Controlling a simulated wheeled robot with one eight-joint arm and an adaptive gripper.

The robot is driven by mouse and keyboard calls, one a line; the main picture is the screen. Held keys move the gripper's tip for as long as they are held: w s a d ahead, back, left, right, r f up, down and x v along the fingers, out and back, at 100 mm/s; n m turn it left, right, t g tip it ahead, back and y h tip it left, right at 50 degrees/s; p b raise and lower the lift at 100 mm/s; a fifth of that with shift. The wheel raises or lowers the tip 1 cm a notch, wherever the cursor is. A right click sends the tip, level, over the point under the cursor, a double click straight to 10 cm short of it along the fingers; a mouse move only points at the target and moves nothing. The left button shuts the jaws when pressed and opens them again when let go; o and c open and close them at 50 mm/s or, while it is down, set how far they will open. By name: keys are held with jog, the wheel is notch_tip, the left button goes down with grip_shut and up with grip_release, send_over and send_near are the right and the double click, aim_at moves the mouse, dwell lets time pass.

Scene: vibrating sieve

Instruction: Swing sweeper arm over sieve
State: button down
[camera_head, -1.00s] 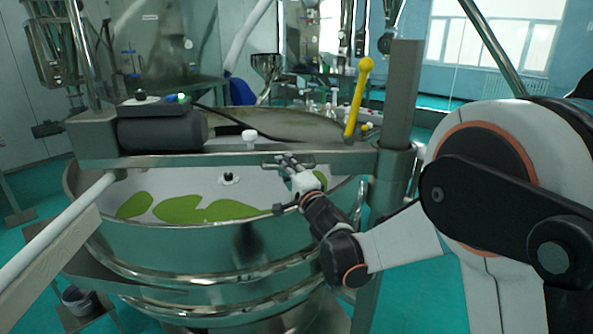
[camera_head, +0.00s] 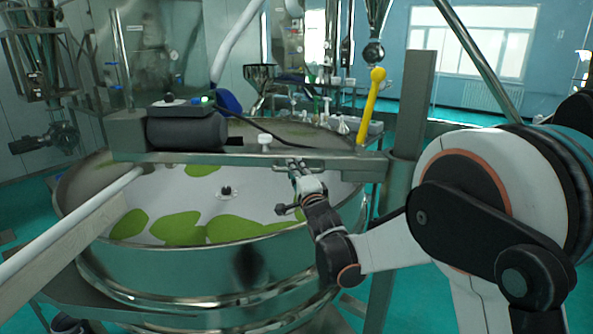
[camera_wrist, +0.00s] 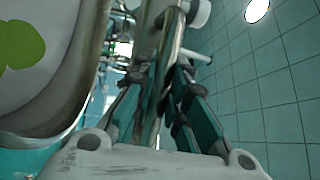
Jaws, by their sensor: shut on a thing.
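The sweeper arm (camera_head: 220,156) is a grey metal beam with a black motor cylinder (camera_head: 187,133) on top. It runs across above the sieve and joins an upright post (camera_head: 408,110) on the right. The sieve (camera_head: 190,270) is a round steel drum with a pale screen bearing green patches. My gripper (camera_head: 298,170) is shut on the metal handle (camera_head: 305,162) on the beam's near side. In the wrist view, the fingers (camera_wrist: 158,95) close around a metal bar, and the sieve rim shows at left. The exact finger contact is partly hidden.
A yellow ball-topped lever (camera_head: 371,105) stands at the beam's right end. A long white pole (camera_head: 70,225) slants across at left. A steel hopper (camera_head: 258,85) and a bench with glassware stand behind.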

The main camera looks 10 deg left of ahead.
jog(key=shift+f, duration=0.15)
jog(key=c, duration=1.6)
grip_release()
jog(key=shift+w+a, duration=0.1)
jog(key=shift+o, duration=0.2)
jog(key=v, duration=1.2)
